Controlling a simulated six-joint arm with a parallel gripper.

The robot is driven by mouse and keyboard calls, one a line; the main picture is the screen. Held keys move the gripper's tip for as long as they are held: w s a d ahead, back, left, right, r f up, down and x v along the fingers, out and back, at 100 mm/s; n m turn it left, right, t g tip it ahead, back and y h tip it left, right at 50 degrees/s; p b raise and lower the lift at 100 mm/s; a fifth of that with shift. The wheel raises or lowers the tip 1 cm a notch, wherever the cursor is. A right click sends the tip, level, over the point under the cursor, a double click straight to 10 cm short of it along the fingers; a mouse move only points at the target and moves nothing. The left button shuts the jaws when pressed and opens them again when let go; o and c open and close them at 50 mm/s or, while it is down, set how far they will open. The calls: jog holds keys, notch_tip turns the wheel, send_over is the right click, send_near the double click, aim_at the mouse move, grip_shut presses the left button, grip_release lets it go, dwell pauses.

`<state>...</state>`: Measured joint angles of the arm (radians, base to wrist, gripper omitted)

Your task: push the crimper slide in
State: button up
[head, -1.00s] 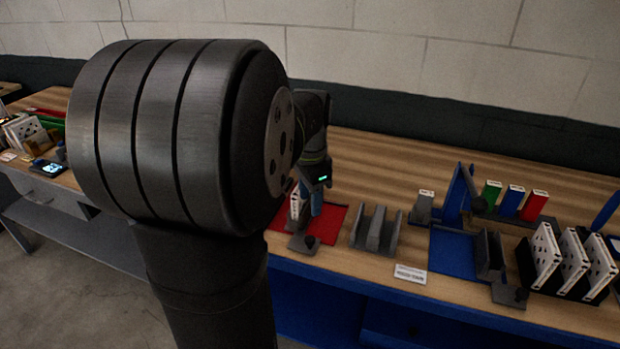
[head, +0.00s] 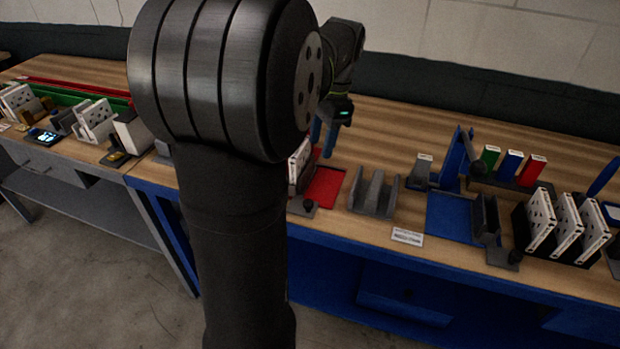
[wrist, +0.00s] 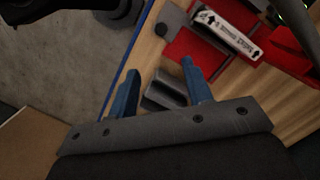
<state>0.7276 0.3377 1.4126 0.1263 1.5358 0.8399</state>
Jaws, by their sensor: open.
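My gripper (head: 325,138) is open and empty above the bench, behind and above the red-based station (head: 325,188). In the wrist view my blue fingertips (wrist: 160,75) are spread, with a grey block visible below and between them. A grey slide piece with a dark knob (head: 308,205) sits at the front of the red base; the knob also shows in the wrist view (wrist: 245,43). I cannot tell for certain that this is the crimper slide. A white box with arrows (wrist: 228,27) stands upright on the red base, partly hidden by my arm in the head view (head: 300,153).
A grey slotted holder (head: 374,194) stands right of the red base. Further right is a blue-based station (head: 450,217) with an upright blue frame and another knobbed grey piece (head: 505,256). A black rack (head: 524,232) of white filters stands at the right. A label (head: 407,236) lies in front.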

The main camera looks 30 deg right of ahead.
jog(key=d+y, duration=0.2)
jog(key=d, duration=0.2)
send_near(309, 202)
jog(key=x, duration=0.8)
jog(key=shift+w+f, duration=0.1)
jog(key=shift+f, duration=0.1)
grip_shut()
